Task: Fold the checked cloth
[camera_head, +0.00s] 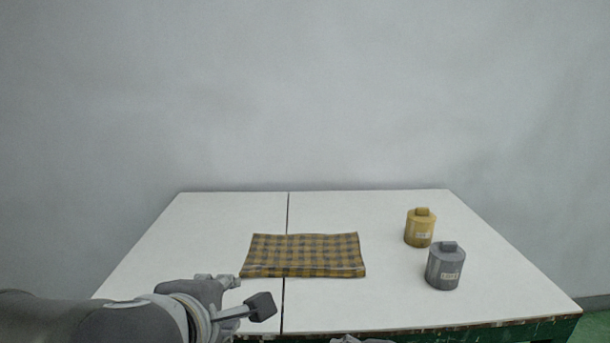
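The yellow and dark grey checked cloth (305,254) lies flat in the middle of the white table, a rough rectangle with a thicker-looking front edge. Whether it has more than one layer I cannot tell for sure. My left gripper (248,294) is at the front left of the cloth, near its front left corner. Its fingers are spread apart with nothing between them. A small grey piece, perhaps the top of my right gripper (360,340), shows at the bottom edge; its fingers are hidden.
A yellow lidded canister (420,229) and a grey lidded canister (444,268) stand at the right on the white table (350,212). A dark seam runs front to back, passing under the cloth. The table is clear behind and left of the cloth. A plain wall is behind.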

